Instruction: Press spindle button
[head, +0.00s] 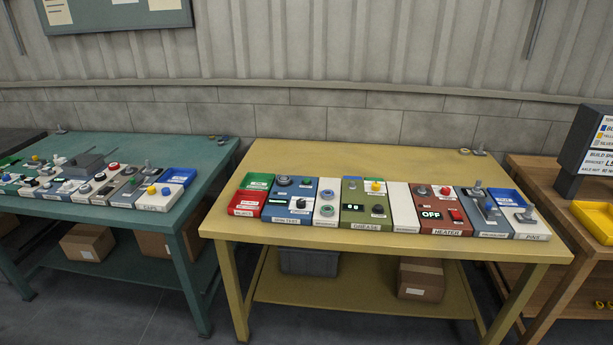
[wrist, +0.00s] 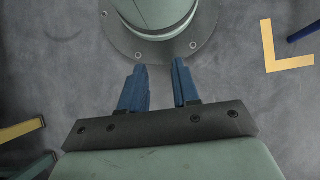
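On the yellow table, a blue panel (head: 273,209) bears a label that seems to read "SPIN TEST", though the small print is hard to read. It has a dark round knob (head: 284,181), a small green button (head: 305,183), a small green-lit display (head: 276,202) and a black knob (head: 300,204). No label clearly reading "spindle" can be made out. My gripper (wrist: 158,68) shows only in the wrist view. Its two blue fingers are apart with nothing between them, over the floor near my round base. It is away from the panels.
The yellow table (head: 350,155) also holds a red and green tray unit (head: 250,196), an olive panel (head: 366,204), a red "HEATER" panel (head: 440,210) and a "PINS" panel (head: 520,221). A teal table (head: 150,147) with more panels stands left. The yellow table's back half is mostly clear.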

